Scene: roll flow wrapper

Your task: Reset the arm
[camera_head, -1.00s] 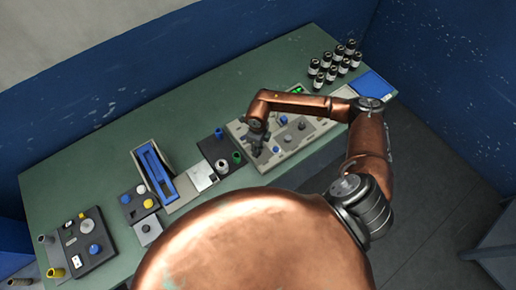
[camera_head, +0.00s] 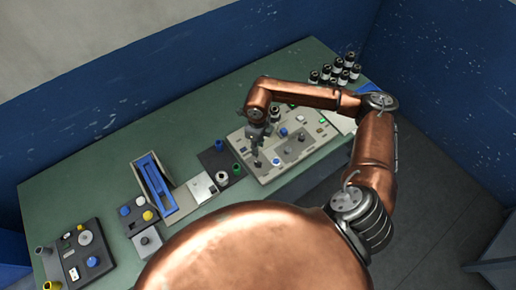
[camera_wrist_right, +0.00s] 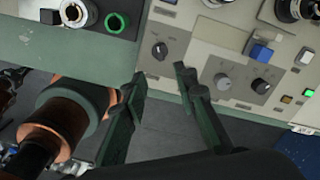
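My right gripper (camera_head: 257,158) hangs over the left part of the beige control panel (camera_head: 262,176) in the head view. In the right wrist view its two dark fingers (camera_wrist_right: 160,82) are spread apart with nothing between them. I cannot tell the exact height over the panel, but no contact shows. My right arm is bent at the elbow, with its forearm reaching left across the far side of the panel. My left gripper is not in view.
Several dark bottles (camera_head: 326,72) stand at the back right. A blue tray (camera_head: 155,184) and button boxes (camera_head: 88,252) sit on the left of the green table (camera_head: 110,165). The back left of the table is clear. A blue wall (camera_head: 150,95) stands behind.

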